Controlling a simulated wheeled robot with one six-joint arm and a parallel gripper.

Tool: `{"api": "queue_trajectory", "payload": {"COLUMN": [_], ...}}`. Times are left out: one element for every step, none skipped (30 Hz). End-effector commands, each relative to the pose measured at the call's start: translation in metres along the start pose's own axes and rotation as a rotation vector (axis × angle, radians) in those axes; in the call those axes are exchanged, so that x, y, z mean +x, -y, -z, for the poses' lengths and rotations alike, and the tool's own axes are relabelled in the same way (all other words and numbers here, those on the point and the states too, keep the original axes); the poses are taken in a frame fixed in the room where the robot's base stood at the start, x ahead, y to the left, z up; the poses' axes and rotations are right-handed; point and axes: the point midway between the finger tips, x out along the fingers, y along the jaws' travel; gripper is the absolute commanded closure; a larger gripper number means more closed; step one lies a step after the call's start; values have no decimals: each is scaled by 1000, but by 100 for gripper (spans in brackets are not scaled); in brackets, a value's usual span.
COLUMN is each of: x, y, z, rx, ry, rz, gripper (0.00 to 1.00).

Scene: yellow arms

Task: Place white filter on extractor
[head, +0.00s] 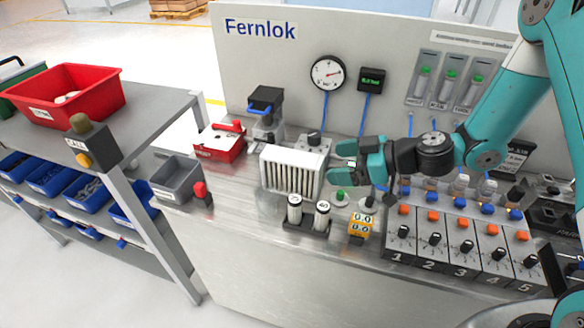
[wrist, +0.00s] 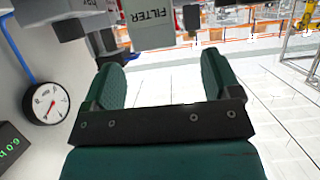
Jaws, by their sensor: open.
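A white box with a pleated front (head: 293,170) stands on the bench and looks like the white filter. A dark knob-like part shows at its back right corner. In the wrist view, a pale box marked FILTER (wrist: 150,22) appears upside down, ahead of the fingers. My gripper (head: 348,161) is open and empty, just right of the pleated box in the head view. Both fingers also show in the wrist view (wrist: 162,75), with nothing between them. A grey and black device with a blue part (head: 266,108) stands behind the box; I cannot tell whether it is the extractor.
A red box (head: 219,143) and a grey bin (head: 177,178) lie to the left. Two white cylinders (head: 308,213), a yellow counter (head: 361,224) and a numbered control row (head: 455,240) stand in front and to the right. A gauge (head: 328,73) hangs on the back panel.

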Motion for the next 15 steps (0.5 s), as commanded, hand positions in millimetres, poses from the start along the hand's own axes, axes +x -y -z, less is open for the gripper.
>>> {"api": "queue_trajectory", "payload": {"x": [9, 14, 19, 22, 25, 27, 29, 30, 33, 36, 39, 44, 49, 54, 60], "y": [2, 1, 1, 1, 1, 0, 0, 0, 0, 0, -1, -2, -2, -4, -5], "z": [2, 3, 2, 2, 2, 1, 1, 1, 2, 3, 4, 6, 7, 8, 8], "rx": [1, 0, 0, 0, 0, 0, 1, 1, 1, 1, 0, -1, 0, -1, -1], "ry": [0, 0, 1, 0, 0, 0, 0, 0, 0, 0, 0, 0, 0, 0, 1], "rz": [5, 5, 4, 3, 3, 2, 2, 1, 2, 2, 3, 4, 5, 4, 5], "gripper": [17, 17, 17, 17, 17, 17, 17, 17, 17, 17, 17, 17, 17, 17, 17]}}
